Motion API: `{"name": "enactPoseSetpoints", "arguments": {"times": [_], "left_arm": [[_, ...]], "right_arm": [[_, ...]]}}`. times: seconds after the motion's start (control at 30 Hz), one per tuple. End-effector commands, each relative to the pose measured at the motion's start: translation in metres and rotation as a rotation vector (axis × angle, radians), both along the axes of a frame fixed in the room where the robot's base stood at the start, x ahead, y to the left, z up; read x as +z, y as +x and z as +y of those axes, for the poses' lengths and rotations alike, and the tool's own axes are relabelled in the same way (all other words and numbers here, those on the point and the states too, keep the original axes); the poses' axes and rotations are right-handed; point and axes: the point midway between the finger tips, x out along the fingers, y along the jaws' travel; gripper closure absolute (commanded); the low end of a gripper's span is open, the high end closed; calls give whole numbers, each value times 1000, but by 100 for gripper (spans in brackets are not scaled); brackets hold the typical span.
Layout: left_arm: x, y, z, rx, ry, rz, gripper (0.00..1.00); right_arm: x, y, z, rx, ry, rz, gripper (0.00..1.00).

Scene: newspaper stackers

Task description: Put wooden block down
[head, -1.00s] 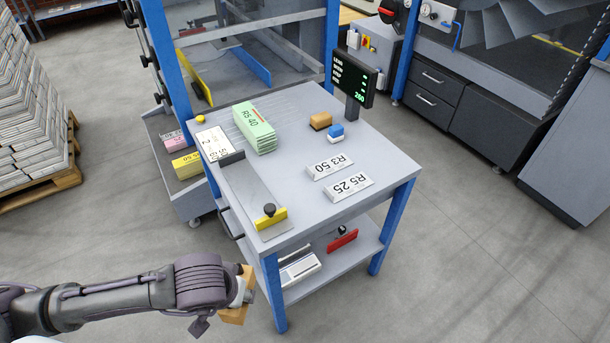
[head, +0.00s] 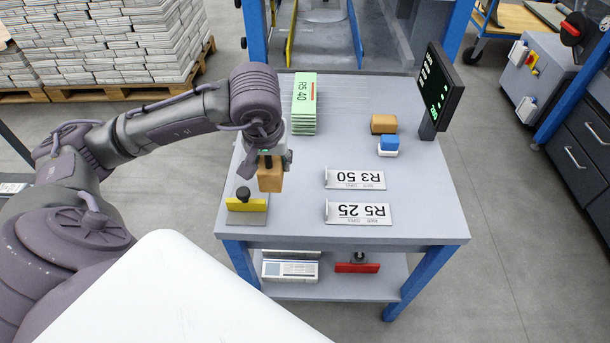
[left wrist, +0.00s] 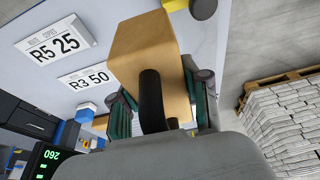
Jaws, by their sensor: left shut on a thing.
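My left gripper (head: 266,158) is shut on a light-brown wooden block (head: 270,178), over the left side of the grey table (head: 400,218). The block (left wrist: 143,45) fills the middle of the left wrist view, between the fingers (left wrist: 160,112). From the head view I cannot tell whether its lower end touches the table. Just in front of it lies a metal plate with a yellow bar (head: 246,204) and a black knob. My right gripper is not in view.
A green stack marked R5 40 (head: 304,100) stands behind the gripper. A brown block (head: 383,123), a blue-and-white piece (head: 389,145) and a display (head: 438,90) are on the right. White signs R3 50 (head: 355,180) and R5 25 (head: 358,213) lie at the front; bare tabletop lies between.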

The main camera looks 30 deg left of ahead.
Motion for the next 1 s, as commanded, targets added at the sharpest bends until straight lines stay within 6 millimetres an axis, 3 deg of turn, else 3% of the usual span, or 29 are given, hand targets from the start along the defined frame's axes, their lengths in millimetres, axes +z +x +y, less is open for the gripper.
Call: {"name": "enactPoseSetpoints", "arguments": {"times": [0.23, 0.53, 0.73, 1.0], "left_arm": [[-22, 45, 2, 15, -8, 3, 99], [-58, 104, 3, 12, -6, 1, 99], [-70, 114, 4, 11, -5, 3, 99], [-104, 114, 4, 10, -4, 1, 99]], "right_arm": [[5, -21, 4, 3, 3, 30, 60], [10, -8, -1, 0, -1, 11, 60], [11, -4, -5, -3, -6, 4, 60], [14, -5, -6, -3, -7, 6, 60]]}}
